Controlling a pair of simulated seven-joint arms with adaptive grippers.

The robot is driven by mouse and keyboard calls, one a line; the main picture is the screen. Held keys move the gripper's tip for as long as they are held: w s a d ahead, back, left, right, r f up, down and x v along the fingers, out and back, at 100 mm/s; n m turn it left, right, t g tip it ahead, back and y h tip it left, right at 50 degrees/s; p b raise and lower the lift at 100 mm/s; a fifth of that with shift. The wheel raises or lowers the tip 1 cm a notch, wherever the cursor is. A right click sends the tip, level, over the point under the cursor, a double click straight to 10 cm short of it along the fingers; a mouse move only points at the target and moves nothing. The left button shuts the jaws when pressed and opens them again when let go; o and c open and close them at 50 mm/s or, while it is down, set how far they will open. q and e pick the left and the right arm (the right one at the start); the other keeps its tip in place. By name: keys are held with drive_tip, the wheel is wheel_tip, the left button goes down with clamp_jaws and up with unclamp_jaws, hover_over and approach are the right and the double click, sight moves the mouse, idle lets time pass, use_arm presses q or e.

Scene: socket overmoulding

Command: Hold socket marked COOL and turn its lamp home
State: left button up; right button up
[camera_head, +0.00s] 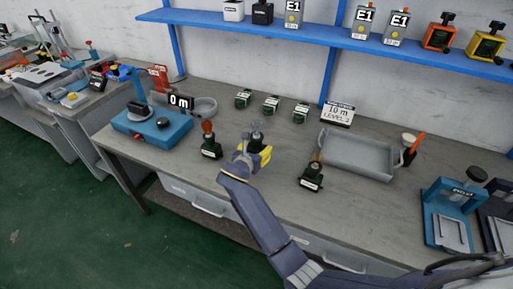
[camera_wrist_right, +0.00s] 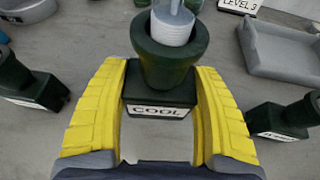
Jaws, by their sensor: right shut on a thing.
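The dark green socket marked COOL (camera_wrist_right: 161,111) stands upright on the bench in the right wrist view. My right gripper (camera_wrist_right: 160,88) has its yellow fingers closed on the two sides of its base. A lamp (camera_wrist_right: 172,26) with a pale grey ribbed collar sits in the socket's round cup, the collar showing above the rim. How deep it is seated I cannot tell. In the head view the lamp (camera_head: 256,131) rises grey above my right gripper (camera_head: 253,153), which partly hides the socket. My left gripper is not in view.
A socket with an orange-brown lamp (camera_head: 211,150) stands to the left, another socket (camera_head: 312,178) to the right. A grey tray (camera_head: 357,158) is at right, a blue device (camera_head: 150,127) at left. Bench between is clear.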

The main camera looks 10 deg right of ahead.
drive_tip(key=shift+f, duration=3.15)
drive_tip(key=shift+f, duration=0.25)
